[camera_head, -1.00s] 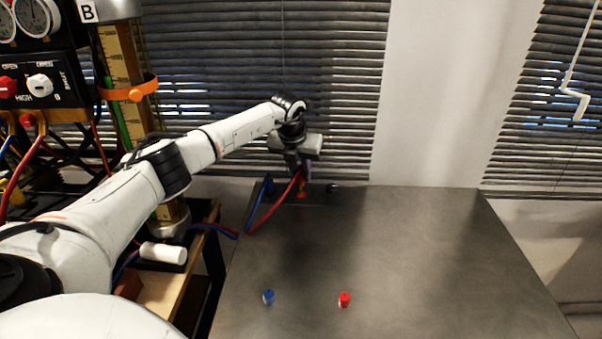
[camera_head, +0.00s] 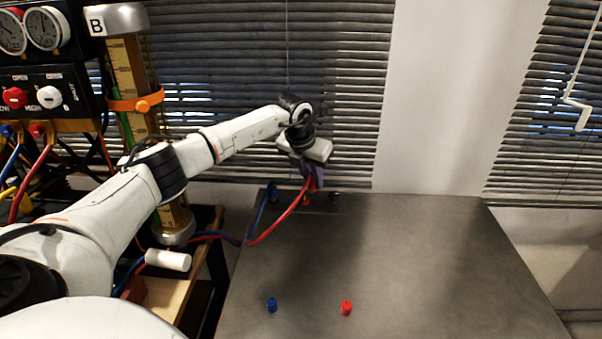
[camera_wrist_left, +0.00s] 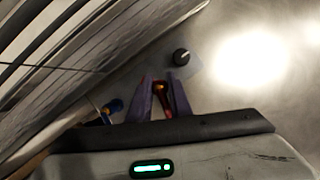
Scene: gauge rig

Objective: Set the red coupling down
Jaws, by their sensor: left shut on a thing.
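My left gripper (camera_head: 314,181) is above the back left part of the grey table (camera_head: 400,250). It is shut on the red coupling at the end of the red hose (camera_head: 279,219). In the left wrist view the red coupling (camera_wrist_left: 161,96) shows between the two purple fingers (camera_wrist_left: 161,104). In the head view the fingers mostly hide the coupling. Whether it touches the table I cannot tell. My right gripper is not in view.
The blue hose's end (camera_head: 271,190) is left of the gripper; a black knob (camera_head: 335,196) is to its right. A blue cap (camera_head: 272,304) and a red cap (camera_head: 346,308) stand near the front. The table's middle and right are clear. A gauge panel (camera_head: 45,75) stands left.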

